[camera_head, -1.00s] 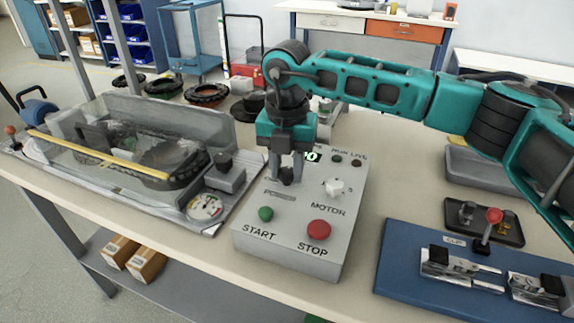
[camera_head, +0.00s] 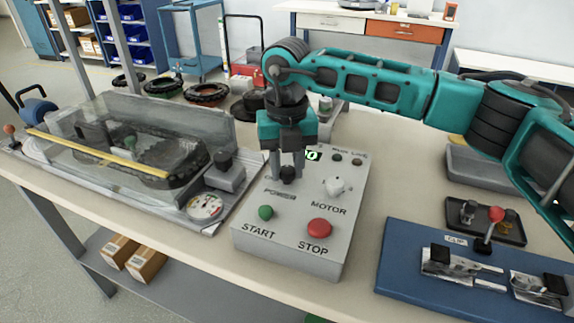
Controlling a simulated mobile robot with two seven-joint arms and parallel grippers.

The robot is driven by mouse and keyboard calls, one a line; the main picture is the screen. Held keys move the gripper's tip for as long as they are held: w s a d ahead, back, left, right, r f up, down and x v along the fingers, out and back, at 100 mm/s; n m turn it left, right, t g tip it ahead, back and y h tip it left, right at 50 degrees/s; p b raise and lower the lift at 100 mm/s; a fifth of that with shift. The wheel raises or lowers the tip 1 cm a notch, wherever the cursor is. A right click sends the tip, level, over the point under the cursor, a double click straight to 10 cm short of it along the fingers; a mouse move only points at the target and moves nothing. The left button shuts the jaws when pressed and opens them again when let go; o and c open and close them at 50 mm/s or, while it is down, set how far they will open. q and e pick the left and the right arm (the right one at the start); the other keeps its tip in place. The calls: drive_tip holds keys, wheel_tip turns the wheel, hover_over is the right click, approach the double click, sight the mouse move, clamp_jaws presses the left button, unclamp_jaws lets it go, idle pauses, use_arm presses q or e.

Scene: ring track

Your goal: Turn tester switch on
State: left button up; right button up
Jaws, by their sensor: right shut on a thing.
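The tester's grey control box (camera_head: 290,245) stands on the bench in the middle of the view. My right gripper (camera_head: 287,174) points down at the box, just above the POWER label. It is shut on the dark power switch (camera_head: 288,173), which shows only partly between the fingers. My left gripper is not in view.
Left of the box is a ring track under a clear cover (camera_head: 130,135), with a round gauge (camera_head: 206,206). Black rings (camera_head: 205,94) lie behind. Bare bench lies right of the box.

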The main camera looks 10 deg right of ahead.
sight(286, 169)
drive_tip(key=n, duration=0.3)
drive_tip(key=shift+n, duration=0.4)
drive_tip(key=n, duration=0.4)
drive_tip(key=shift+b, duration=0.4)
drive_tip(key=n, duration=0.4)
drive_tip(key=shift+a, duration=0.1)
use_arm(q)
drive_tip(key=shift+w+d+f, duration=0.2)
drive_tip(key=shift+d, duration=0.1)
use_arm(e)
drive_tip(key=shift+n, duration=0.7)
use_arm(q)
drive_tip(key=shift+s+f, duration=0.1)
use_arm(e)
drive_tip(key=o, duration=1)
drive_tip(key=shift+o, duration=0.2)
drive_tip(key=shift+r, duration=0.15)
use_arm(q)
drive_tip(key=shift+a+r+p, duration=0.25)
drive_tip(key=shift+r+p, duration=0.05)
drive_tip(key=shift+p, duration=0.15)
use_arm(e)
wheel_tip(286, 169, up, 13)
